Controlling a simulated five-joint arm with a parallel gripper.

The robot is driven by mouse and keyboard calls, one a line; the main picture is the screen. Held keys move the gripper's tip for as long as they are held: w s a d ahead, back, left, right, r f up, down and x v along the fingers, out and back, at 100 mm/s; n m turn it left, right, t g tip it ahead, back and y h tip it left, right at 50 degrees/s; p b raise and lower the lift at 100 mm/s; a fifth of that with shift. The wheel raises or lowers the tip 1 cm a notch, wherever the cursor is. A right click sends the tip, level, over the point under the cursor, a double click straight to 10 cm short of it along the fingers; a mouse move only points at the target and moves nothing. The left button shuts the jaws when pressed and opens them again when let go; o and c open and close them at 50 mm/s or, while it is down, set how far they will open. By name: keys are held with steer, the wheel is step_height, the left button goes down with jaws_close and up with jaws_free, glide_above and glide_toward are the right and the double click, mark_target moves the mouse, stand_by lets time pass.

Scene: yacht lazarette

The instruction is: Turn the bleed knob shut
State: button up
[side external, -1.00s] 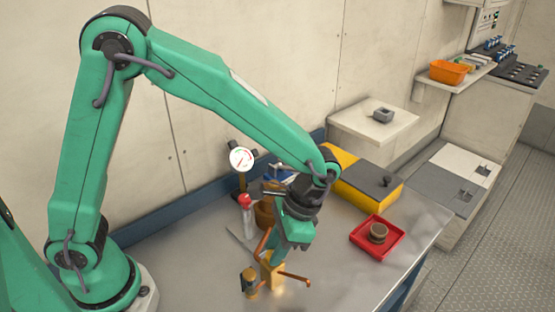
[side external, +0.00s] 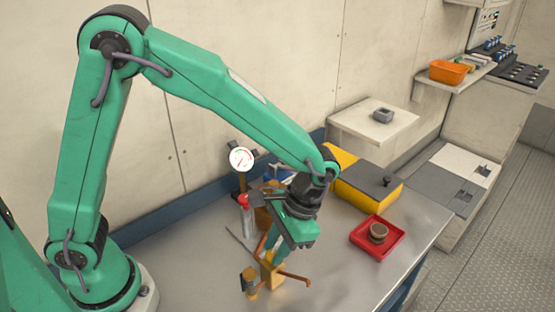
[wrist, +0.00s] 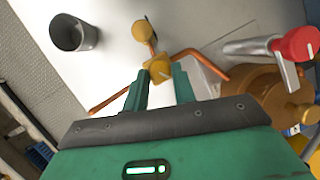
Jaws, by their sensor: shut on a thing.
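The brass valve block (side external: 272,273) stands on the bench with copper pipes (side external: 297,279) running out from it. The knob is mostly hidden by the fingers in the side view. A round dial gauge (side external: 241,158) with a white face stands behind, its needle too small to read.
A red-topped cylinder (side external: 244,204) and a brass vessel (wrist: 256,93) stand close to the gripper. A red tray (side external: 357,241) holds a brown round piece at right. A yellow and dark case (side external: 365,184) lies behind. A metal cup (wrist: 74,34) shows in the wrist view.

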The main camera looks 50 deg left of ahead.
steer(key=o, duration=1)
steer(key=shift+a, duration=0.15)
steer(key=shift+c, duration=0.2)
steer(key=shift+r, duration=0.1)
steer(key=v, duration=0.7)
steer(key=shift+w+r, duration=0.15)
steer(key=shift+r, duration=0.1)
